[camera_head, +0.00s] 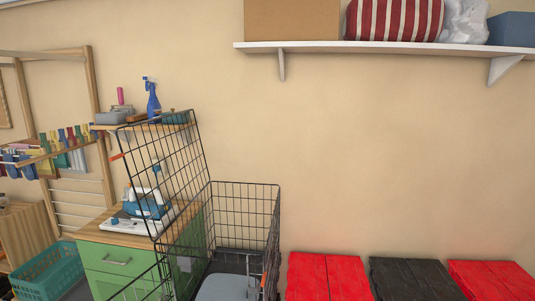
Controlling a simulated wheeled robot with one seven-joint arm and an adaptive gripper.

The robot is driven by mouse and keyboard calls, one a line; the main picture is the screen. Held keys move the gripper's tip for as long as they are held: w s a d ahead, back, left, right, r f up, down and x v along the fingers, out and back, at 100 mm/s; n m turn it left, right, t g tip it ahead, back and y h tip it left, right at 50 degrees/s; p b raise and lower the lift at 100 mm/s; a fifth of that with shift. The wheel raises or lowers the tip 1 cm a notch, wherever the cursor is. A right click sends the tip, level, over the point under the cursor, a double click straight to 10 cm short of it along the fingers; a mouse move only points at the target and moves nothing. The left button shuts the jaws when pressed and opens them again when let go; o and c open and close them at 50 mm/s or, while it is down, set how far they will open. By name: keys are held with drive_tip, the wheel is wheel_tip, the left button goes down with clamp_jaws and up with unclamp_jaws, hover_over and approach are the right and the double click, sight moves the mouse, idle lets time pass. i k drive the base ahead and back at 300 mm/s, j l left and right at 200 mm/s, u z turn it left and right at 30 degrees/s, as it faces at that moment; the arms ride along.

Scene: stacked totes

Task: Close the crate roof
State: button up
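A black wire crate (245,212) stands at the bottom centre, with its lower part cut off by the frame's edge. Its wire roof (165,170) is open. The roof stands up steeply on the left side of the crate, leaning a little to the left. A small orange tab (117,157) shows at the roof's left edge. The top of the crate is uncovered, and a grey object (226,288) shows low inside it; I cannot tell what it is. My gripper is not in view.
Behind the roof is a green cabinet (112,262) with an iron (148,204) on top. A small shelf with a blue spray bottle (152,100) is above. Red lids (328,277) and a black lid (412,280) lie right. A white wall shelf (400,47) hangs upper right.

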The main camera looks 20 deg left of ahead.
sight(119, 156)
drive_tip(key=j+u, duration=0.1)
drive_tip(key=j, duration=0.85)
drive_tip(key=i+j, duration=0.1)
drive_tip(key=j, duration=0.8)
drive_tip(key=j+u, duration=0.15)
drive_tip(key=j, duration=0.8)
